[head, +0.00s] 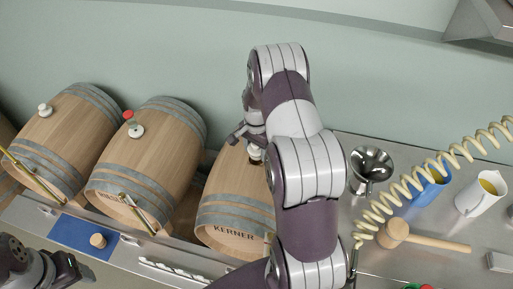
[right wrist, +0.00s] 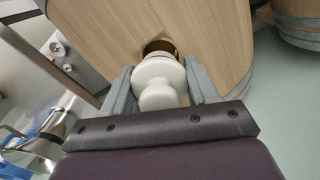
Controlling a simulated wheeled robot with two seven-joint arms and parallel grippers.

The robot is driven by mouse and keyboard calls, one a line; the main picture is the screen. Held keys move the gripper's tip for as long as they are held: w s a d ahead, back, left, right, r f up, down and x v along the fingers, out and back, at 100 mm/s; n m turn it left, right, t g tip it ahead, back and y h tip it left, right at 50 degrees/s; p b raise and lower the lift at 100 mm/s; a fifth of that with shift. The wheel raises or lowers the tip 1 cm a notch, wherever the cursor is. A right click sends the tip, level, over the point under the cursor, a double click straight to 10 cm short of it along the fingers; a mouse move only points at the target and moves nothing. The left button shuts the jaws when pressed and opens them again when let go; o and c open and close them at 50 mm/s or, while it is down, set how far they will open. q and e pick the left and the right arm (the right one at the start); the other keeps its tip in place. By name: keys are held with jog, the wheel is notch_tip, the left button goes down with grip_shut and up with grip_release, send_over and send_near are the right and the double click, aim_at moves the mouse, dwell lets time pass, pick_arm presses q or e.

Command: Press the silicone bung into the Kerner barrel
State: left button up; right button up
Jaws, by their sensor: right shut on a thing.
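The Kerner barrel (head: 232,205) lies on its side in the middle of the head view, its name on the lower front end. My right arm covers its right part. My right gripper (head: 252,138) is over the top of this barrel. In the right wrist view, the right gripper (right wrist: 160,88) is shut on the white silicone bung (right wrist: 160,82). The dark bung hole (right wrist: 158,47) shows just beyond the bung; I cannot tell whether the bung touches it. My left gripper (head: 40,270) is at the lower left, its fingers unclear.
Two more barrels (head: 62,140) (head: 150,150) lie to the left, with white bungs on top, one with a red piece. A steel funnel (head: 371,165), a wooden mallet (head: 400,235), a blue jug (head: 428,185) and a white jug (head: 482,195) occupy the right counter. A coiled hose (head: 405,190) hangs there.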

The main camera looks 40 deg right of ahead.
jog(key=shift+w, duration=0.1)
jog(key=shift+f, duration=0.15)
dwell(0.3)
jog(key=shift+f+b, duration=0.85)
jog(key=shift+f, duration=0.2)
jog(key=o, duration=1.1)
jog(key=shift+r, duration=0.1)
